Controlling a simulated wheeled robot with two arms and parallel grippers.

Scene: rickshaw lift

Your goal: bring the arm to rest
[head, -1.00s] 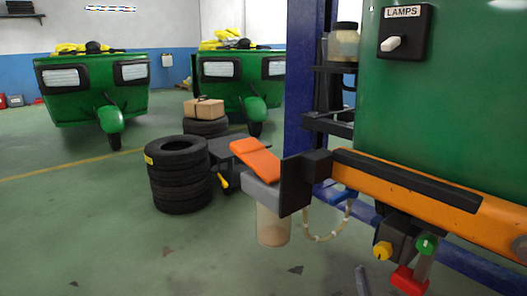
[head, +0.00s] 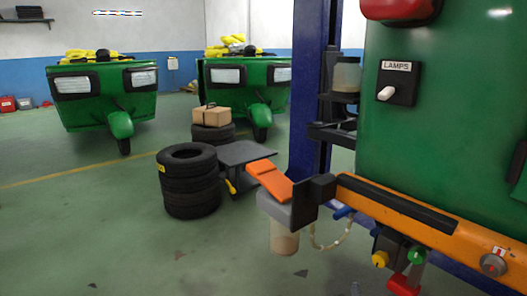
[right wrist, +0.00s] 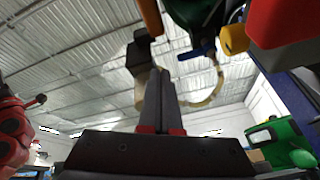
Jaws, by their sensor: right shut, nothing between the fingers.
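The fingers are apart from the green rickshaw body (head: 450,110) in the head view. My left gripper is not in view. A LAMPS switch (head: 397,82) with a white toggle sits on the green panel. Most of my right arm is hidden below the head view.
Close to the gripper are the orange beam (head: 410,215), yellow knob (head: 380,259), green knob (head: 416,256) and red handle (head: 402,285). A blue post (head: 309,90) stands behind. Stacked tyres (head: 188,182) stand to the left. Open floor (head: 80,230) lies at the left.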

